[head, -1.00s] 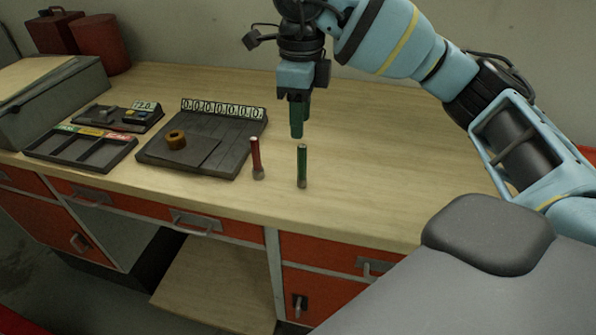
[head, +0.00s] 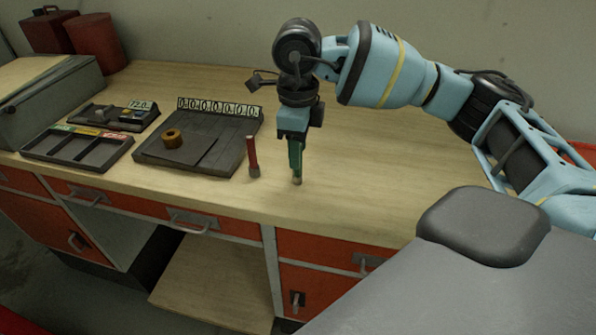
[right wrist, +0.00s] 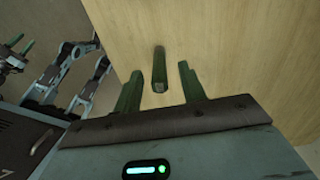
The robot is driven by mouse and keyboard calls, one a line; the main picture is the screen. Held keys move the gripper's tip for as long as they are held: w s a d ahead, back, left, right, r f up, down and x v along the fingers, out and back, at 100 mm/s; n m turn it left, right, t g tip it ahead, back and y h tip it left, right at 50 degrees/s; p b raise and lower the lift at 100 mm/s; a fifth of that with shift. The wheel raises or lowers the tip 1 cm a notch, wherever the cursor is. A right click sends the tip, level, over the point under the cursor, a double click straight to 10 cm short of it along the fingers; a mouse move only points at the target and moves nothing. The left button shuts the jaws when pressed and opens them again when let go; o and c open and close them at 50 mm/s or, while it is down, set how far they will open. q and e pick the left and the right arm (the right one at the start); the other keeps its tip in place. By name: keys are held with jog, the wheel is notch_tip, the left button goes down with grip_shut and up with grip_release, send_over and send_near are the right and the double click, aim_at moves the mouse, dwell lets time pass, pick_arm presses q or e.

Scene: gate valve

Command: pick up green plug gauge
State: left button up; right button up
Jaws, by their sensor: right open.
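The green plug gauge (head: 297,181) stands upright on the wooden bench near its front edge. In the head view only its lower end shows clearly below my right gripper (head: 296,158), which points straight down over it. In the right wrist view the green gauge (right wrist: 159,70) stands in the gap between the two green fingers of my right gripper (right wrist: 160,90). The fingers are open, with a gap on both sides of the gauge. My left gripper (right wrist: 18,52) shows only small at the left edge of the right wrist view; its jaw state is unclear.
A red plug gauge (head: 252,157) stands close by on the left. Beyond it are a dark plate with a number strip (head: 235,157), a brown ring (head: 173,138) and a divided tray (head: 75,153). The bench to the right (head: 390,165) is clear.

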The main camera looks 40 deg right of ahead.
grip_shut()
dwell(0.4)
jog(key=shift+r, duration=0.5)
jog(key=shift+s+a+r, duration=0.15)
jog(key=shift+s+r, duration=0.05)
jog(key=shift+r, duration=0.45)
jog(key=shift+s+a+r, duration=0.1)
jog(key=shift+s+r, duration=0.05)
jog(key=shift+r, duration=0.45)
jog(key=s+a+r, duration=0.1)
jog(key=s+a, duration=0.7)
jog(key=s, duration=0.4)
jog(key=shift+s+a+r+b, duration=0.25)
jog(key=shift+a+b, duration=0.05)
